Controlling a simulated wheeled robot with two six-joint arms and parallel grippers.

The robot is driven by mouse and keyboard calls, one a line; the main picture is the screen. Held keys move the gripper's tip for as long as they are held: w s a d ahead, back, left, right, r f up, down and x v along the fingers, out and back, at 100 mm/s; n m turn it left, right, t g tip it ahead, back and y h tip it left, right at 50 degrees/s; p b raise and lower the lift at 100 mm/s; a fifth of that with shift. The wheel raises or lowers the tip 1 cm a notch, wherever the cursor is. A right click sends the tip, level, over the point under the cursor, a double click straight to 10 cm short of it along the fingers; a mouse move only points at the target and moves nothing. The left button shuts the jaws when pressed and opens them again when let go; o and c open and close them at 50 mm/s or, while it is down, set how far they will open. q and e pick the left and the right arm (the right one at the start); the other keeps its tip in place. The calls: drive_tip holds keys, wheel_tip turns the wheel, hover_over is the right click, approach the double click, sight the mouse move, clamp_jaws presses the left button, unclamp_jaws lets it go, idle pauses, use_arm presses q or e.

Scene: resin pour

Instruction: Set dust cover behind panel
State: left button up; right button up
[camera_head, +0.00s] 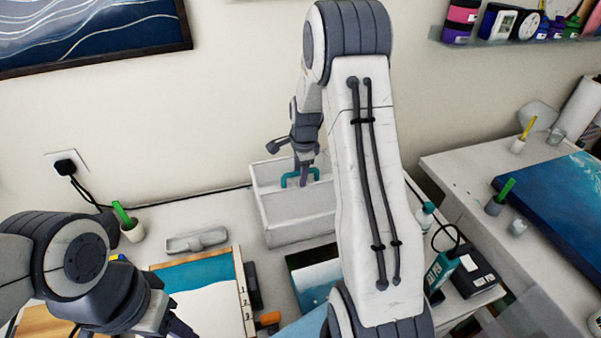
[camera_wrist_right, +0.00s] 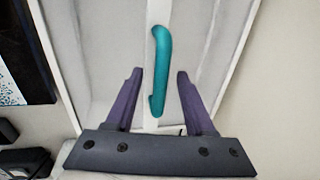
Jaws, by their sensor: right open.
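The dust cover looks like a white open box (camera_head: 300,222) on the table against the wall, with a teal handle (camera_head: 316,173) on the bar across it. In the right wrist view the handle (camera_wrist_right: 161,50) runs up the middle. My right gripper (camera_head: 304,180) is over the cover at the handle. Its fingers (camera_wrist_right: 158,95) are open on either side of the handle, with gaps showing. My left gripper (camera_head: 176,328) is low at the left, partly cut off by the bottom edge.
A grey tray (camera_head: 197,240) and a cup with a green stick (camera_head: 132,232) stand left of the cover. A dark blue picture (camera_head: 318,276) lies in front. My right arm hides part of the table.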

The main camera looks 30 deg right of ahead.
wheel_tip(320, 180, up, 10)
drive_tip(key=s+b, duration=0.2)
drive_tip(key=shift+a, duration=0.25)
drive_tip(key=s+a+r+n+y, duration=0.1)
drive_tip(key=s+a+n, duration=0.4)
drive_tip(key=a, duration=0.5)
drive_tip(key=s+a+r+n, duration=0.1)
drive_tip(key=s+a+n, duration=0.2)
drive_tip(key=a+n, duration=0.55)
drive_tip(key=s+a+f+n+g, duration=0.1)
drive_tip(key=s+a+n, duration=0.4)
drive_tip(key=s, duration=0.5)
drive_tip(key=s+a+f+n+g, duration=0.1)
drive_tip(key=s+a+n, duration=0.5)
drive_tip(key=s+n, duration=0.4)
drive_tip(key=shift+y, duration=0.3)
